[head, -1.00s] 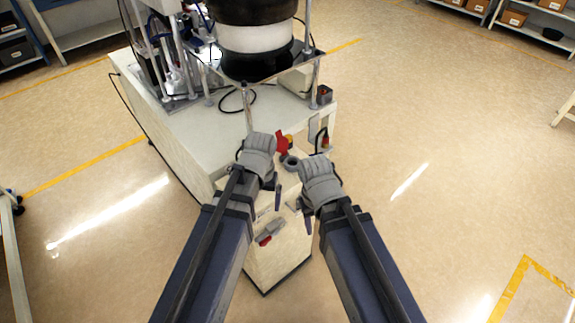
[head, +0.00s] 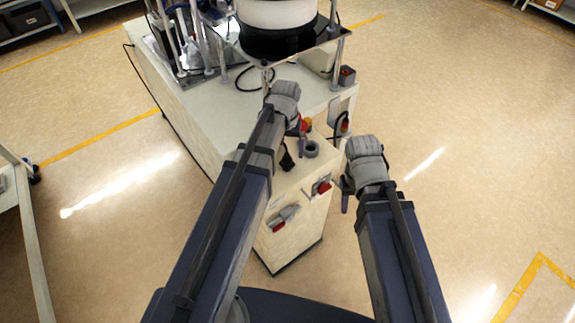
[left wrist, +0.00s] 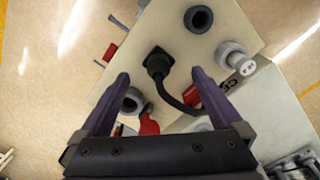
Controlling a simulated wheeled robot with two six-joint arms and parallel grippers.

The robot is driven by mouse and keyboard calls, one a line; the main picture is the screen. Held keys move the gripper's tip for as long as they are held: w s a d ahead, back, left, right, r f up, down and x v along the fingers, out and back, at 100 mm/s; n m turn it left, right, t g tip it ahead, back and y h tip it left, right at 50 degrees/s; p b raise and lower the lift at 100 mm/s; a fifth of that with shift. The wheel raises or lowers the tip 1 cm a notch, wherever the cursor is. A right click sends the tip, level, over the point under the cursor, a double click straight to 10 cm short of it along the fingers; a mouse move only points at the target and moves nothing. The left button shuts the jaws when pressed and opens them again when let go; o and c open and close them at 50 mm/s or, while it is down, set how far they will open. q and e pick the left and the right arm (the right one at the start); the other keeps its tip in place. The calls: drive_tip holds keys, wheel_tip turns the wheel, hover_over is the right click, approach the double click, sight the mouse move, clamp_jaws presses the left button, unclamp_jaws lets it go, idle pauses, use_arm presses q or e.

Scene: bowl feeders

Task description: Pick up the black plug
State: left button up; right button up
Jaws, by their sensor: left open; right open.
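The black plug (left wrist: 157,62) sits on the cabinet's pale top in the left wrist view, with a black cable curving from it. It also shows as a dark shape in the head view (head: 287,160), just below my left gripper (head: 294,138). In the left wrist view my left gripper (left wrist: 160,75) is open, with one purple finger to each side of the plug and neither visibly touching it. My right gripper (head: 346,190) is open, off to the right of the cabinet and away from the plug; its fingers are partly hidden.
A grey ring-shaped socket (head: 311,149) stands right beside the plug. Dark round sockets (left wrist: 199,18) and a grey connector (left wrist: 236,58) surround it. Red-handled parts (head: 322,187) are on the cabinet front. The bowl feeder (head: 278,22) rises behind. Floor to the right is clear.

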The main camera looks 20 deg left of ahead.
sight(287, 159)
use_arm(q)
drive_tip(key=shift+w+d+f+b, duration=0.1)
drive_tip(key=shift+f+b, duration=1.2)
drive_tip(key=shift+w+f+b, duration=0.1)
drive_tip(key=shift+f+b, duration=1.2)
clamp_jaws()
drive_tip(key=shift+r, duration=0.1)
